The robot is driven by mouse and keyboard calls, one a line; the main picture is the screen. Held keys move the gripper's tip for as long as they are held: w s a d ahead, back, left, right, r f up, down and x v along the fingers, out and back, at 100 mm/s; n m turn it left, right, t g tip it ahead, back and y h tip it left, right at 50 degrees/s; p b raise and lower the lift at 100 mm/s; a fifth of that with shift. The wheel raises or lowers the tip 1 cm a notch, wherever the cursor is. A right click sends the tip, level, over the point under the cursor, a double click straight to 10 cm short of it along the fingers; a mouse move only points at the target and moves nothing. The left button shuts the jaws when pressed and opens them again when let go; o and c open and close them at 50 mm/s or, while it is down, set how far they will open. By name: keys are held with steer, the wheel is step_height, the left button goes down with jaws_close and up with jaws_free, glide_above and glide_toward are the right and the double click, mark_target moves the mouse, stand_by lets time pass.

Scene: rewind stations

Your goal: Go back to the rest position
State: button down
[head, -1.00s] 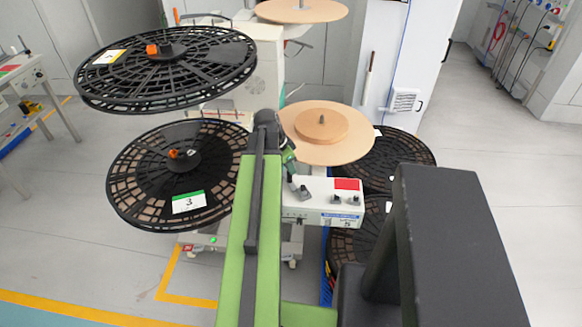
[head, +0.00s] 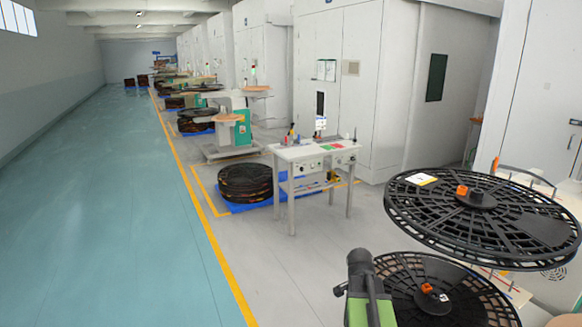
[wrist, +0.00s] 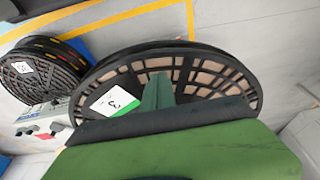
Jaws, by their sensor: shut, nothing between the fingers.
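My gripper (wrist: 157,92) shows in the wrist view as a narrow green finger shape pointing up, shut and empty. In that view it overlaps a black slotted reel (wrist: 215,72) with a white and green label marked 3; I cannot tell the distance between them. In the head view only a short piece of my green and dark arm shows at the bottom, in front of the lower black reel (head: 455,302). My fingertips cannot be made out there.
An upper black reel (head: 535,225) juts out at the right. A white table (head: 313,153) and a reel stack (head: 246,184) on a blue pallet stand ahead. Grey cabinets line the right. The teal aisle (head: 110,200) at left, beyond a yellow line, is clear.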

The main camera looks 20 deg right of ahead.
steer(key=w+a+n+y+p, duration=0.1)
steer(key=w+a+n, duration=0.2)
steer(key=a, duration=0.8)
steer(key=w+a+n, duration=0.4)
steer(key=a, duration=0.6)
steer(key=s+a+n+y, duration=0.2)
steer(key=s+a+n, duration=0.1)
steer(key=a+n, duration=0.7)
steer(key=a+r, duration=0.1)
steer(key=a, duration=0.2)
steer(key=shift+s+a, duration=0.15)
steer(key=shift+a, duration=0.25)
